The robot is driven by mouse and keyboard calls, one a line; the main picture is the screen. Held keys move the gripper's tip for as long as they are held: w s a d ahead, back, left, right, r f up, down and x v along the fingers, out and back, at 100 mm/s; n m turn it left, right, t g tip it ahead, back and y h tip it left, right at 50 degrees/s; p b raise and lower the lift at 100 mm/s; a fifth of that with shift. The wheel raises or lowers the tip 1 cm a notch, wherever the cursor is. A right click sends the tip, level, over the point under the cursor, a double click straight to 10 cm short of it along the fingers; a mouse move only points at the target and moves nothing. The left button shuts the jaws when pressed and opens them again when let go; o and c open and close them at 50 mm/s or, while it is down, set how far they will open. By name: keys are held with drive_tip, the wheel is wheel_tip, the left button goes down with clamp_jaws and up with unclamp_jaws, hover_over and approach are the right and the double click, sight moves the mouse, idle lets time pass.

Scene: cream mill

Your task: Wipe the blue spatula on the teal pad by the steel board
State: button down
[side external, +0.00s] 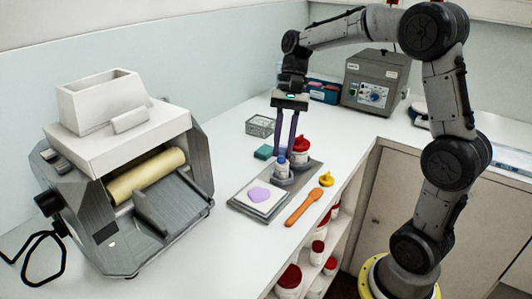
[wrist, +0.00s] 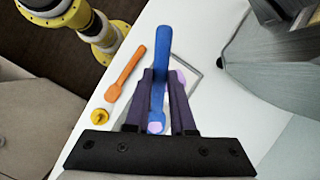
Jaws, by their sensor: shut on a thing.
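My gripper (side external: 285,152) points down over the steel board (side external: 313,171), its two dark fingers close together. In the wrist view the blue spatula (wrist: 162,45) lies between the fingers (wrist: 160,75), and my gripper is shut on it. One end reaches out past the fingertips; a pale purple patch shows at the end between the fingers. In the side view only a small blue part (side external: 281,158) shows at the fingertips, so its tilt is hard to tell. The teal pad (side external: 263,152) lies on the counter, left of the fingertips and apart from them.
A red-lidded jar (side external: 301,150) stands just right of my fingers. An orange spatula (side external: 303,207) and yellow piece (side external: 326,180) lie near the counter edge.

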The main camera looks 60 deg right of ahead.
drive_tip(key=w+d+f, duration=0.1)
drive_tip(key=w+d, duration=0.5)
drive_tip(key=w, duration=0.3)
drive_tip(key=shift+t+h, duration=0.4)
drive_tip(key=shift+h, duration=0.4)
drive_tip(key=shift+w+d+f, duration=0.65)
drive_tip(key=shift+d+f, duration=0.05)
drive_tip(key=shift+f, duration=0.9)
drive_tip(key=shift+w+d+f, duration=0.6)
drive_tip(key=shift+d+f, duration=0.1)
drive_tip(key=shift+f, duration=0.95)
drive_tip(key=shift+w+d+f, duration=0.65)
drive_tip(key=shift+d+f, duration=0.05)
drive_tip(key=shift+f, duration=0.9)
drive_tip(key=shift+f, duration=0.65)
drive_tip(key=shift+s+a, duration=0.15)
drive_tip(key=shift+s+a, duration=0.3)
drive_tip(key=shift+a, duration=0.25)
drive_tip(key=shift+w+d+r, duration=0.1)
drive_tip(key=shift+w+d, duration=0.3)
drive_tip(key=shift+d, duration=0.25)
